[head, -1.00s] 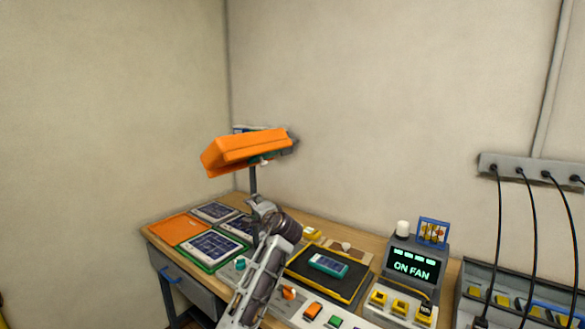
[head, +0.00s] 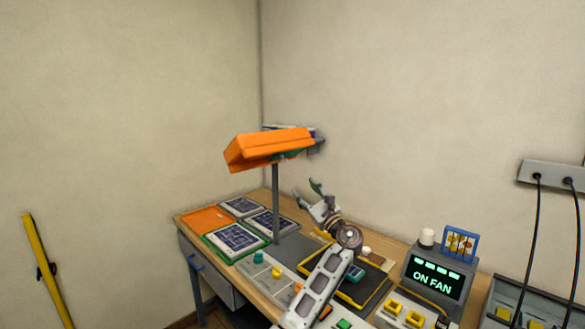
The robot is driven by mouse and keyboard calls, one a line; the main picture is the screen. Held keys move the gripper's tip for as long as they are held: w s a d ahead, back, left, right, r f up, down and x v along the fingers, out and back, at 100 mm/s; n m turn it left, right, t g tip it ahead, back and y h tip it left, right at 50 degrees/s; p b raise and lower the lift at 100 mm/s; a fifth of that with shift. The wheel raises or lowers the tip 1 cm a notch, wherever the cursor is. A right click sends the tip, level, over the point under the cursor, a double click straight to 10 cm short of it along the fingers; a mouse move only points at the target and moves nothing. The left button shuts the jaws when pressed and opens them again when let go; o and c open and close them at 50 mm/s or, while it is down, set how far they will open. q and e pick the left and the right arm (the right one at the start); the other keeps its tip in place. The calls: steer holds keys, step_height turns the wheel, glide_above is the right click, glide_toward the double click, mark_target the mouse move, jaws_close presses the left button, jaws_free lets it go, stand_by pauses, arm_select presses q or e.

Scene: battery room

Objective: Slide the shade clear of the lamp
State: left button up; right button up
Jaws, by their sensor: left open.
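The orange shade (head: 265,148) sits tilted at the top of a grey upright post (head: 275,195) at the back of the desk. A dark green part shows at its lower right edge. The lamp itself is mostly hidden by the shade. My left gripper (head: 307,192) is open and empty, its green-tipped fingers pointing up and to the left. It is below and to the right of the shade, right of the post, and looks apart from both. My right gripper is not in view.
The wooden desk holds dark panels (head: 233,239), an orange tray (head: 206,219), a control strip (head: 265,268) and a black mat (head: 375,283). An "ON FAN" display box (head: 438,275) stands right. A grey ledge (head: 318,146) is behind the shade.

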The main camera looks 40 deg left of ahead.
arm_select(q)
steer(key=m, duration=0.5)
steer(key=shift+s+r+m, duration=0.1)
steer(key=shift+r+m, duration=0.3)
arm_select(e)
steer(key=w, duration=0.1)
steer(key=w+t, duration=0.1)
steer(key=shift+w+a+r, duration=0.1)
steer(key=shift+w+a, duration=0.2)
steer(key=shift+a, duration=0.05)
arm_select(q)
steer(key=shift+r+t, duration=0.1)
steer(key=shift+t, duration=0.2)
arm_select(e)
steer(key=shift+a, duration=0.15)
